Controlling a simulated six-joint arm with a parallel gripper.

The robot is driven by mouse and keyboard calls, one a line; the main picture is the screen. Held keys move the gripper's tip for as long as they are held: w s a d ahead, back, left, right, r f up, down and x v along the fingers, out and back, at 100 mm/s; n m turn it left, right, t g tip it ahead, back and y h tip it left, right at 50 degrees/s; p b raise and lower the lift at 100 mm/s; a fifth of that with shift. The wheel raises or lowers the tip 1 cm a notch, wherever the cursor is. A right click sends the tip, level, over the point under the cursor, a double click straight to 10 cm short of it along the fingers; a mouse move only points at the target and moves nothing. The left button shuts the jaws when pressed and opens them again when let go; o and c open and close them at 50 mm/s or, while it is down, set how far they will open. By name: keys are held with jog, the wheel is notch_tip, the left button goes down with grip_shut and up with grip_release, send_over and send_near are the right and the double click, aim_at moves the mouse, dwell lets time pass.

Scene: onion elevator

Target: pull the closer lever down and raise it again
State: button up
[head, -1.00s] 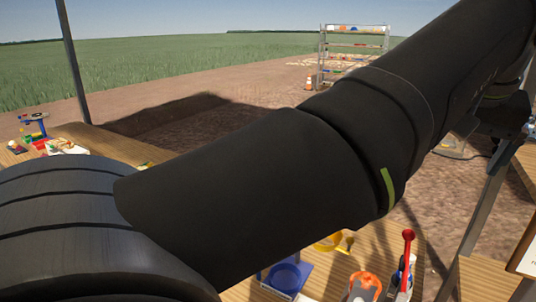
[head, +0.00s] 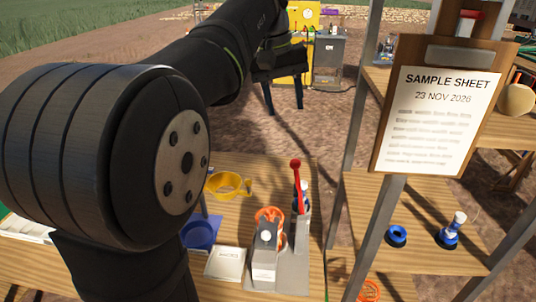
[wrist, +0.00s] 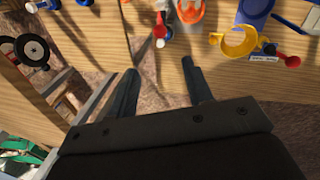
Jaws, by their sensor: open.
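The lever with a red knob and red arm (head: 296,172) stands upright on a grey metal device (head: 292,268), on the wooden table at lower middle of the head view. I take it to be the closer lever. My gripper (head: 284,108) hangs beyond the table's far edge in the head view, apart from the lever. In the wrist view my gripper (wrist: 160,64) has its two fingers spread with nothing between them. A red part (wrist: 160,17) at the top of that view, beside an orange ring (wrist: 190,12), may be the lever.
A yellow ring holder (head: 228,185) and a blue ring holder (head: 200,233) stand left of the device. A clipboard sheet (head: 443,110) and metal posts stand at right. A yellow panel (head: 297,45) and grey cabinet (head: 329,60) stand behind the gripper.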

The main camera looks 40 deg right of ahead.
aim_at(294, 159)
jog(key=d+f, duration=0.1)
jog(key=f, duration=0.4)
jog(key=s+d+f, duration=0.1)
jog(key=f, duration=1.1)
jog(key=shift+s+d, duration=0.4)
grip_shut()
